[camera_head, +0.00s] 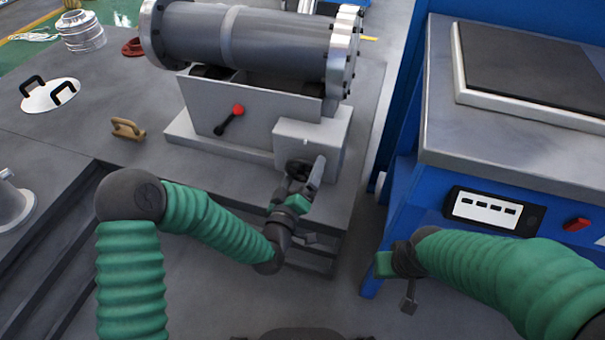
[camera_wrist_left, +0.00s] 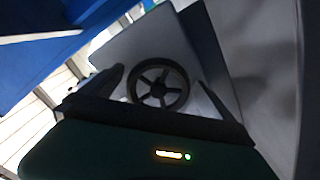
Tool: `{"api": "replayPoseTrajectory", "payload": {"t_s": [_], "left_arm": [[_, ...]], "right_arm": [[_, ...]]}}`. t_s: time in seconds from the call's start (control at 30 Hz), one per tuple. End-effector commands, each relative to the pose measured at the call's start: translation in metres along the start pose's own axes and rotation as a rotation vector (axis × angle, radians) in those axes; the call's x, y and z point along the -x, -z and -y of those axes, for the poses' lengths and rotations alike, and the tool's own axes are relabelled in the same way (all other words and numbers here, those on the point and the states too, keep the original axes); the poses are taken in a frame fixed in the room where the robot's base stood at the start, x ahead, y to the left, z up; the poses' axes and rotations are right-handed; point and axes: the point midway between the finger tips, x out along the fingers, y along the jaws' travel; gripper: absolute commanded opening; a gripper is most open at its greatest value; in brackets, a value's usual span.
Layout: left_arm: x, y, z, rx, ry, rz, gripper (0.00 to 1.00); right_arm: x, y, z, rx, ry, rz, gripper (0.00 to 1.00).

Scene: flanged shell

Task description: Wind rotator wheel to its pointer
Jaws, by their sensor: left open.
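The dark rotator wheel (camera_head: 297,167) is on the front face of the grey box (camera_head: 322,130) at the right end of the rotator base. My left gripper (camera_head: 307,176) is directly in front of the wheel and partly covers it. In the left wrist view the spoked wheel (camera_wrist_left: 158,84) sits between the two spread fingers of my left gripper (camera_wrist_left: 163,92), with space on both sides. I cannot tell whether the fingers touch it. I cannot make out the pointer clearly. My right gripper (camera_head: 403,278) hangs low in front of the blue cabinet, away from the wheel; its jaws are unclear.
The flanged shell (camera_head: 280,40) lies on the rotator base (camera_head: 245,108), which has a red-knobbed lever (camera_head: 230,119). A tan handle (camera_head: 128,129) and a white lid with black handles (camera_head: 49,95) lie on the grey table to the left. A blue cabinet (camera_head: 400,215) stands right.

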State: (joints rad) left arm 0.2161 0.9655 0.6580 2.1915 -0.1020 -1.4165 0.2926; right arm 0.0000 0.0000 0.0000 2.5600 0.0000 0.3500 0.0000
Motion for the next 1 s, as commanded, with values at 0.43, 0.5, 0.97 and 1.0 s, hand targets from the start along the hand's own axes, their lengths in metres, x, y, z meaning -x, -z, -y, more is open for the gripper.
{"api": "replayPoseTrajectory", "payload": {"t_s": [0.43,0.5,0.97,1.0], "left_arm": [[0.0005,-0.0004,0.0011,-0.001,0.002,0.001,0.45],[0.0006,-0.0005,0.0012,-0.001,0.002,0.001,0.41],[0.0009,-0.0009,0.0023,-0.006,0.004,0.002,0.41],[0.0009,-0.001,0.0024,-0.006,0.004,0.002,0.41]], "right_arm": [[0.0,0.0,0.0,0.0,0.0,0.0,0.36],[0.0,0.0,0.0,0.0,0.0,0.0,0.36],[0.0,0.0,0.0,0.0,0.0,0.0,0.36],[0.0,0.0,0.0,0.0,0.0,0.0,0.36]]}}
